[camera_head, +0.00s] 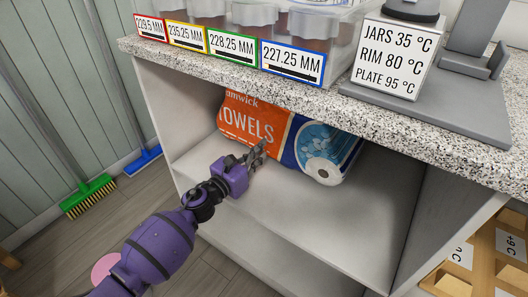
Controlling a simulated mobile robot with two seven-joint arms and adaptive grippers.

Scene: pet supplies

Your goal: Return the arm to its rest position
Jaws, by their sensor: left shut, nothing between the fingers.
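My left arm (160,247) comes in from the lower left, purple with dark joints. Its gripper (258,152) is shut and empty, reaching into the open shelf under the counter. The fingertips overlap the lower edge of an orange, white and blue pack of towels (253,117) in this view. I cannot tell whether they touch it. The pack lies on the shelf (290,215) towards the back. My right gripper is not in view.
The speckled countertop (430,128) overhangs the shelf, with lidded jars (255,14) and a labelled grey stand (440,105) on it. Green (88,196) and blue (143,160) brooms lean on the left wall. A wooden crate (480,262) is at lower right. Floor left of the cabinet is partly clear.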

